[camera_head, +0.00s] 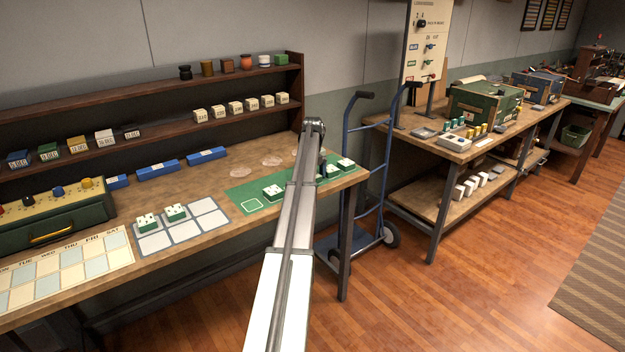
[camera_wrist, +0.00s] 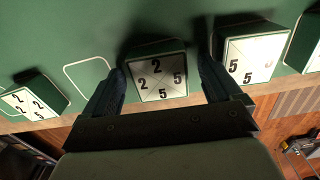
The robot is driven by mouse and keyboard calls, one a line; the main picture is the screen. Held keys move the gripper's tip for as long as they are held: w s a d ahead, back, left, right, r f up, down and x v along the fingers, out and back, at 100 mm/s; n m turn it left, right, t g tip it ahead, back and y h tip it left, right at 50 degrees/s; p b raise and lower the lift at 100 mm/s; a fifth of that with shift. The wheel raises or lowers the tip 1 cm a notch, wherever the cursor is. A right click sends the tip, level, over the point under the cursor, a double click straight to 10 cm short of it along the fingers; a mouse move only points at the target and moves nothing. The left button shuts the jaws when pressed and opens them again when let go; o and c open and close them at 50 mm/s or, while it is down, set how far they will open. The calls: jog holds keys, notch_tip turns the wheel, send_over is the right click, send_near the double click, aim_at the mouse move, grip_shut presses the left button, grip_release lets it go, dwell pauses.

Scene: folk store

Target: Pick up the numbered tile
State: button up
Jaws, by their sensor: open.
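In the wrist view, a green tile with a white numbered face (camera_wrist: 158,78) reading 2, 2, 5, 5 lies between the fingers of my gripper (camera_wrist: 162,68). The gripper is open, with one dark blue finger to each side of this tile; I cannot tell how far above the mat the fingertips are. Another numbered tile (camera_wrist: 256,60) lies just right of the right finger, and a further one (camera_wrist: 33,103) lies at the far left. In the head view, my arm hides the middle tile and most of the gripper.
The tiles lie on a green mat (camera_head: 240,194) with an empty outlined square (camera_wrist: 88,75) left of the gripper. A grey gridded board (camera_head: 208,222) holds two tiles at left. A shelf (camera_head: 165,125) stands behind. A blue hand truck (camera_head: 372,160) stands beyond the table's right end.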

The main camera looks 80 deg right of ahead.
jog(key=shift+c, duration=0.3)
jog(key=c, duration=1.2)
jog(key=shift+r, duration=0.1)
